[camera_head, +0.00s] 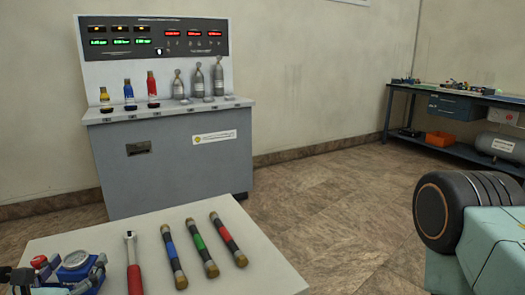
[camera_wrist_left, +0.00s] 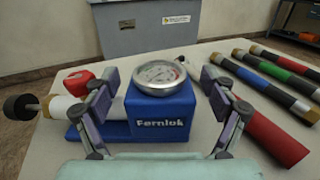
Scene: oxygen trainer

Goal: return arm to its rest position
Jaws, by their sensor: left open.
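My left gripper (camera_wrist_left: 160,84) is open, its two fingers spread on either side of a blue Fernlok block with a round gauge (camera_wrist_left: 158,75). I cannot tell whether either finger touches it. In the head view the left gripper (camera_head: 62,276) is at the bottom left corner, partly cut off, around the gauge block (camera_head: 76,260). The block rests on the pale table (camera_head: 270,270). A white cylinder with a black knob (camera_wrist_left: 20,106) and a red part (camera_wrist_left: 78,80) are at its left. My right gripper is not in view.
A red-handled wrench (camera_head: 133,270) lies right of the block. Blue-, green- and red-banded rods (camera_head: 172,255) (camera_head: 202,248) (camera_head: 228,238) lie beyond it. A grey console (camera_head: 170,165) with small bottles stands behind. A workbench (camera_head: 460,100) is at the far right. Floor between is clear.

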